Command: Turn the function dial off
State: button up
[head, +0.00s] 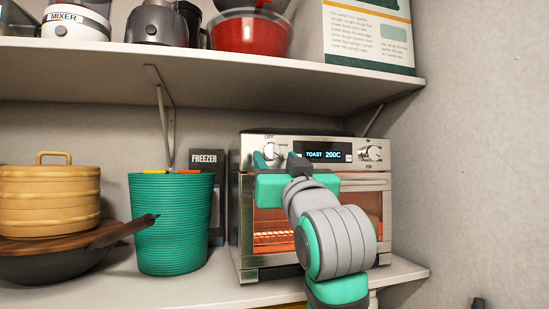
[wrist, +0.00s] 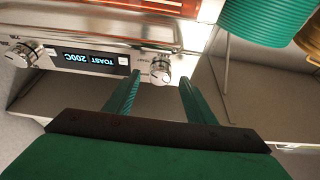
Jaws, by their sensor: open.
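The toaster oven (head: 245,235) stands on the lower shelf, its display (head: 325,155) reading "TOAST 200C". The function dial (head: 270,151), a round silver knob under an "OFF" label, is at the left of the panel, partly behind my gripper (head: 277,160). In the wrist view, which is upside down, the dial (wrist: 160,73) shows between the tips of my two green fingers (wrist: 160,80). My gripper is open, with one finger on each side of the dial and a visible gap to it. I cannot tell whether the fingertips reach past its face.
A second dial (head: 374,153) is right of the display. The oven glows orange inside. A green ribbed bin (head: 172,225) stands left of the oven, with a pan (head: 60,262) and stacked yellow container (head: 50,197) beyond. An upper shelf (head: 215,75) hangs above; a wall is at right.

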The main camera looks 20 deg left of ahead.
aim_at(271, 151)
jog(key=shift+x, duration=1.15)
jog(key=c, duration=1)
jog(key=shift+c, duration=0.2)
